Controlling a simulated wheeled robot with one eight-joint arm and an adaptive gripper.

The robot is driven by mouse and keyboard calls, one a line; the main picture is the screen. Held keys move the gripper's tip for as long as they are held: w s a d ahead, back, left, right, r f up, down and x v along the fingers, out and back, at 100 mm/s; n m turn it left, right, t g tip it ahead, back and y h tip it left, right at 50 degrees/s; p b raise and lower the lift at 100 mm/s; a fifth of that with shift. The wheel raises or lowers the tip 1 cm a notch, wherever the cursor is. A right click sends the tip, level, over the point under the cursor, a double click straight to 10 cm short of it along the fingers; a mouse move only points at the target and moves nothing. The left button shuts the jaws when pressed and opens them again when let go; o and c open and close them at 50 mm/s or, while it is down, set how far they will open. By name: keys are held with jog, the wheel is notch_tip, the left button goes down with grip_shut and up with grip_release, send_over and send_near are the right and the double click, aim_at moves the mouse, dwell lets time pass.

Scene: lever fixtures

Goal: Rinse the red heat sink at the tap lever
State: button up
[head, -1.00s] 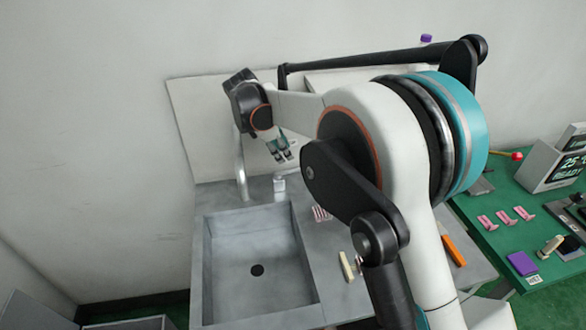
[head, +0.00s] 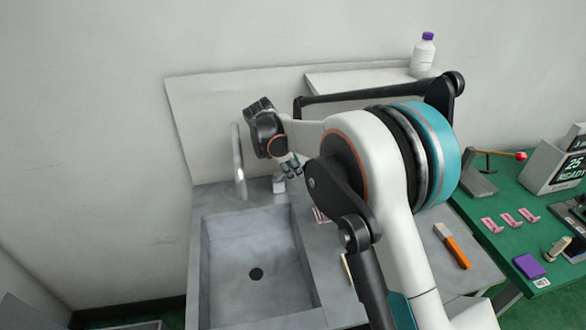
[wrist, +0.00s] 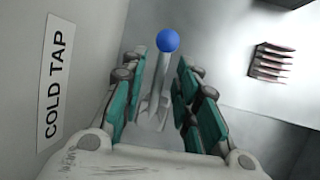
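The tap lever (wrist: 158,82) has a pale stem with a blue ball on its end. In the wrist view it stands between the two teal-padded fingers of my gripper (head: 291,168), beside a "COLD TAP" label (wrist: 54,78). My gripper is open, with gaps visible on both sides of the stem. In the head view the gripper hangs just above the small lever mount (head: 279,184), right of the tap spout (head: 239,165). A finned reddish block, likely the heat sink (wrist: 270,65), lies on the counter; my arm partly hides it in the head view (head: 320,215).
The grey sink basin (head: 257,250) is empty, with a dark drain. An orange-handled tool (head: 456,250) lies on the counter to the right. A white bottle with a purple cap (head: 423,55) stands on a ledge behind. A green table (head: 500,240) holds several items.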

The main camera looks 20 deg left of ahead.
grip_shut()
jog(key=shift+s+d+m+g+h+p, duration=0.15)
jog(key=shift+s+m+h+p, duration=0.15)
jog(key=shift+m, duration=0.4)
jog(key=shift+s+d+m+g+h+p, duration=0.15)
jog(key=shift+s+m+h+p, duration=0.1)
jog(key=shift+m, duration=0.45)
jog(key=shift+a, duration=0.1)
jog(key=shift+o, duration=1.1)
grip_release()
jog(key=v, duration=1.2)
